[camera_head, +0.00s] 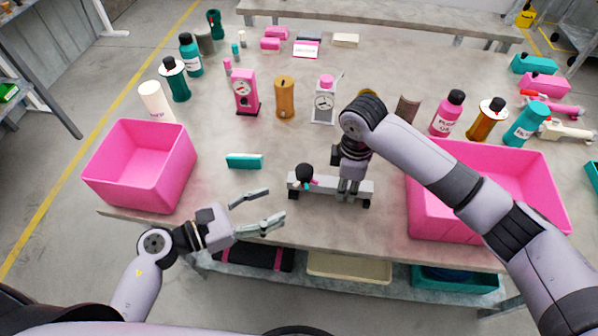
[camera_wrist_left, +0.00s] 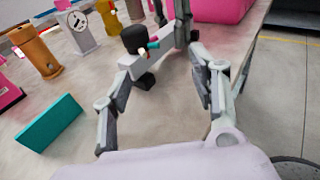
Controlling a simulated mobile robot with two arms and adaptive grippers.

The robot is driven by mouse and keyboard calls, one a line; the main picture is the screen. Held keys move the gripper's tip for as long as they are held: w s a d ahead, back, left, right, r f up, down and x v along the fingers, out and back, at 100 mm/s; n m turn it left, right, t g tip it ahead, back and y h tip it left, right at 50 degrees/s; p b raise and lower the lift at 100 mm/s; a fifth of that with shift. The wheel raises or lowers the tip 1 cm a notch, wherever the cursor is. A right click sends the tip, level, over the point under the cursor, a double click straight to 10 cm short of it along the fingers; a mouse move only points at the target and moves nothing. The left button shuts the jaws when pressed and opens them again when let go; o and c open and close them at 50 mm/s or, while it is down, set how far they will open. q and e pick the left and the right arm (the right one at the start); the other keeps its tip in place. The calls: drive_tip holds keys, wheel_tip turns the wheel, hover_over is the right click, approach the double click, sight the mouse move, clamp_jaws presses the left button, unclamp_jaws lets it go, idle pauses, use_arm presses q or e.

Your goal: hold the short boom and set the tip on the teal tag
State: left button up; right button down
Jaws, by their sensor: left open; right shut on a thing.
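A light grey bar on black feet (camera_head: 330,187) stands near the table's front edge; it may be the short boom. A black round knob (camera_head: 304,173) with small teal, pink and white pieces sits at its left end. My right gripper (camera_head: 348,188) points down at the bar and is shut on it; the exact contact is hard to see. A teal block (camera_head: 244,160) lies on the table to the left, also in the left wrist view (camera_wrist_left: 48,124). I cannot tell which teal piece is the tag. My left gripper (camera_head: 275,203) is open and empty, left of the bar.
Pink bins stand at the left (camera_head: 140,170) and right (camera_head: 500,185). Behind are a pink dial device (camera_head: 245,92), an orange cylinder (camera_head: 284,97), a white dial device (camera_head: 324,100) and several bottles. The tabletop between the teal block and the bar is clear.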

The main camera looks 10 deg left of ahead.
sight(297, 176)
use_arm(q)
drive_tip(key=a, duration=0.1)
drive_tip(key=a+t, duration=0.1)
drive_tip(key=w+a, duration=0.1)
drive_tip(key=shift+w+r+t+h, duration=0.1)
drive_tip(key=shift+r+t+h, duration=0.2)
drive_tip(key=shift+r+t, duration=0.1)
drive_tip(key=x, duration=1.2)
drive_tip(key=shift+a, duration=0.1)
drive_tip(key=shift+c, duration=0.3)
drive_tip(key=c, duration=1.1)
